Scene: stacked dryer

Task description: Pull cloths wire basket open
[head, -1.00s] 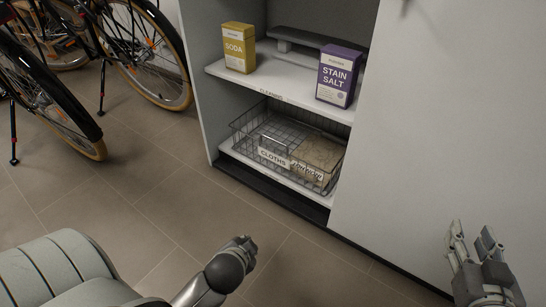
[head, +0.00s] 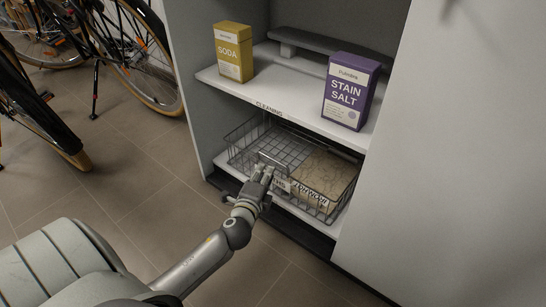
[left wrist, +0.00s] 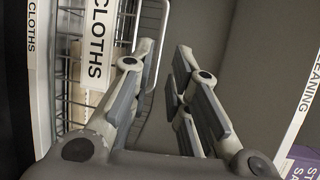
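The cloths wire basket (head: 288,148) sits on the lower shelf of the open cabinet, with a folded beige item at its right side. My left gripper (head: 264,170) is at the basket's front, by its wire handle, and covers part of the CLOTHS label (head: 282,184). In the left wrist view my left gripper (left wrist: 166,72) is open, its two fingers apart. The basket (left wrist: 128,22) and its CLOTHS label (left wrist: 98,45) lie left of the fingers. The handle's curved wire runs behind the left finger into the gap. My right gripper is out of view.
A yellow soda box (head: 233,52) and a purple stain salt box (head: 350,92) stand on the upper shelf (head: 290,108). A white cabinet front (head: 455,150) closes off the right. Bicycles (head: 125,50) stand at the left; the floor (head: 130,170) before the cabinet is clear.

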